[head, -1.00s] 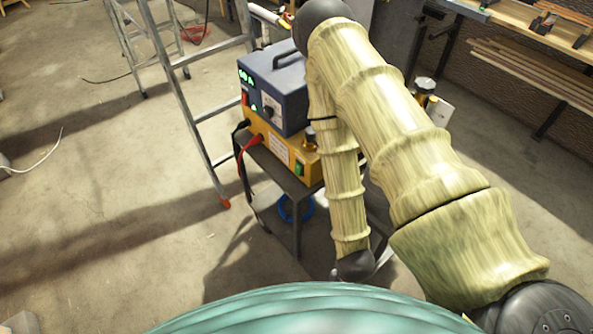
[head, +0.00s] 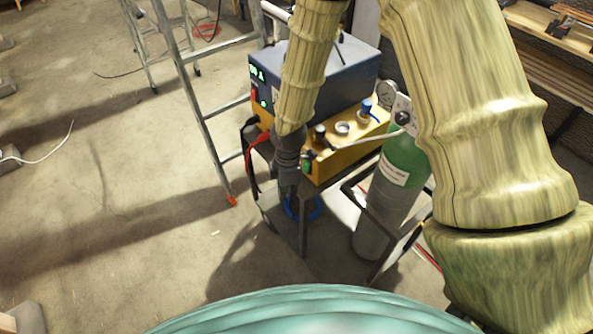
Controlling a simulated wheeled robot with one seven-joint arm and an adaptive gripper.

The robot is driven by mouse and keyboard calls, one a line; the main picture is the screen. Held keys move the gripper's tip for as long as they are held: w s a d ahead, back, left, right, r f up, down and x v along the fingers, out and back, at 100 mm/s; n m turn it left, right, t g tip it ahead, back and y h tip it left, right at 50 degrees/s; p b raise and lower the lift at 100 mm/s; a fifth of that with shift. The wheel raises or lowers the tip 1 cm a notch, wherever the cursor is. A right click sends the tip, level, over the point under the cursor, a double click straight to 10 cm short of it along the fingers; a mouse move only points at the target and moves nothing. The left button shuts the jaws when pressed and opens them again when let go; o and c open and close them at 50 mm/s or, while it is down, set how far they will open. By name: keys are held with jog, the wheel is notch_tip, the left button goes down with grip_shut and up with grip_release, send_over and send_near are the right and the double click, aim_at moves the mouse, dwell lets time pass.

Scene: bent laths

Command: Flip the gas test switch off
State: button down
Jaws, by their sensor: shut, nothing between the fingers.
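The welding machine has a dark blue-grey upper box (head: 335,78) on a yellow lower unit (head: 345,150). My gripper and forearm hide the middle of the machine's front.
A green and grey gas cylinder (head: 400,175) stands right of the machine, with a hose to the yellow unit. A dark cart (head: 304,225) carries the machine. Red and black cables hang at its left. An aluminium ladder (head: 197,100) stands left.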

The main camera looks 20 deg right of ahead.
aim_at(306, 167)
jog(key=w+r+n+h, duration=0.1)
jog(key=w+r+n, duration=0.3)
jog(key=w+r, duration=0.3)
jog(key=shift+d+r+n+t+h, duration=0.3)
jog(key=shift+d+r+t+h, duration=0.1)
jog(key=shift+r, duration=0.4)
jog(key=shift+f, duration=0.15)
jog(key=d+f+p, duration=0.1)
jog(key=f, duration=0.2)
jog(key=d+f+p, duration=0.1)
jog(key=f, duration=0.2)
jog(key=w+d+f+p, duration=0.1)
jog(key=f, duration=0.3)
jog(key=shift+w+d, duration=0.1)
jog(key=shift+d, duration=0.1)
jog(key=shift+w+d+f+p, duration=0.15)
jog(key=shift+d+p, duration=0.2)
jog(key=shift+d, duration=0.2)
jog(key=shift+d, duration=0.1)
